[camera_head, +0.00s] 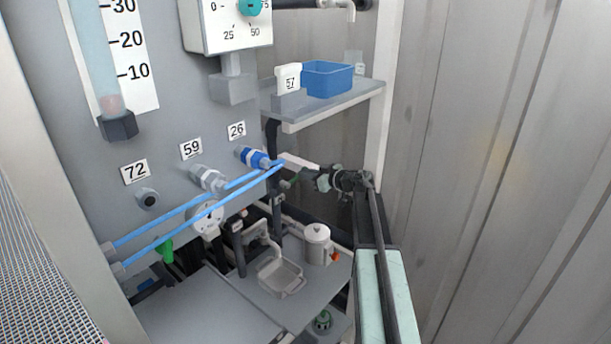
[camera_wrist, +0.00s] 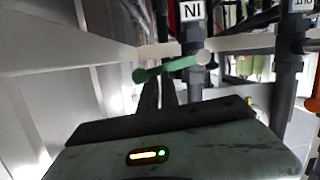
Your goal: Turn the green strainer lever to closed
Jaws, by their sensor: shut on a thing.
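The green strainer lever (camera_wrist: 170,68) shows in the wrist view as a short bar, slightly tilted, running from a round pale end on a dark vertical pipe to a green knob on the left. The tips of my gripper (camera_wrist: 158,88) reach up to the lever's bar and are shut on it. In the head view my gripper (camera_head: 303,179) is below the shelf, right of the blue fitting, with a small dark green part (camera_head: 291,183) at its tips. The lever's pivot is hard to make out there.
A label (camera_wrist: 192,11) sits on the pipe above the lever. A blue bin (camera_head: 327,79) stands on the shelf (camera_head: 330,108) above my gripper. Blue hoses (camera_head: 200,205) run left. A white canister (camera_head: 317,243) and a tray (camera_head: 280,277) are below. A corrugated wall (camera_head: 490,170) is right.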

